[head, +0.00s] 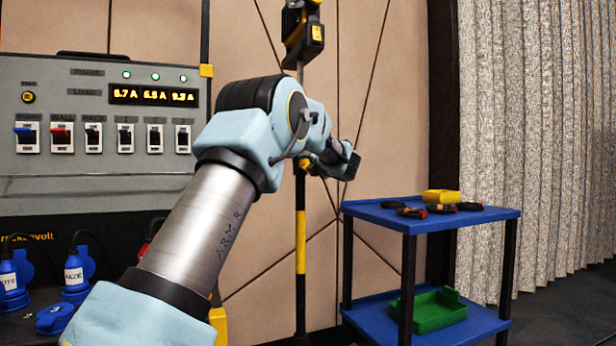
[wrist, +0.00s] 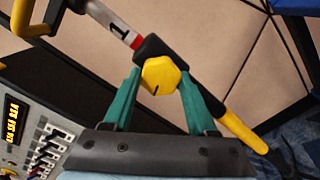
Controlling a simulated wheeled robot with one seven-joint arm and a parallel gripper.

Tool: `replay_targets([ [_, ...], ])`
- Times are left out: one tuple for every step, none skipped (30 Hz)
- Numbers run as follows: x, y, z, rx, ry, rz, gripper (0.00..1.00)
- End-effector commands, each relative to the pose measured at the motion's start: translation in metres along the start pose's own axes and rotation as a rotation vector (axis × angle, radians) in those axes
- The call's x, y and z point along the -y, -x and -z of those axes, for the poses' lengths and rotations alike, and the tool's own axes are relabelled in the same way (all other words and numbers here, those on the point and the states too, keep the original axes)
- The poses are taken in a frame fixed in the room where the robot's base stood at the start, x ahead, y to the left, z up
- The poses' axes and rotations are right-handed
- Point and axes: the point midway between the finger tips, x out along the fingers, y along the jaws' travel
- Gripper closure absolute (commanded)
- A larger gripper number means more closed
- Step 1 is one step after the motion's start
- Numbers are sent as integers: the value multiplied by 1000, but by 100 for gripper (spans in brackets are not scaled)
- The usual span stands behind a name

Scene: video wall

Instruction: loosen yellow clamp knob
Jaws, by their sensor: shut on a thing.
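The yellow clamp knob (wrist: 161,76) shows in the wrist view, faceted with a short dark mark on its face. It sits on a black collar of a stand pole (wrist: 240,130), which runs diagonally there. My gripper (wrist: 160,82) has its two green fingers on either side of the knob, shut on it. In the head view the pole (head: 300,240) stands upright, black with a yellow band. A small piece of yellow (head: 305,163) shows beside my wrist; my arm hides most of the collar and the fingertips there.
A power panel (head: 100,110) with switches and lit readouts stands at left, blue plugs (head: 75,270) below it. A blue cart (head: 440,220) at right holds a yellow box (head: 442,196), dark coils (head: 411,212) and a green tray (head: 430,312). A yellow-black device (head: 303,35) tops the pole.

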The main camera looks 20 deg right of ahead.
Motion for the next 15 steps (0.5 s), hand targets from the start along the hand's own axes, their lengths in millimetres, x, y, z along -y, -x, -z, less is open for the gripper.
replay_targets([
  [3,0,2,1,32,0,98],
  [3,0,2,1,48,0,98],
  [3,0,2,0,68,0,98],
  [3,0,2,0,83,0,98],
  [2,0,2,0,97,0,98],
  [2,0,2,0,112,0,98],
  [2,0,1,0,123,0,98],
  [2,0,1,0,133,0,98],
  [2,0,1,0,144,0,98],
  [2,0,1,0,151,0,98],
  [1,0,0,0,157,0,98],
  [1,0,0,0,163,0,98],
  [1,0,0,0,167,0,98],
  [1,0,0,0,170,1,98],
  [1,0,0,0,174,1,98],
])
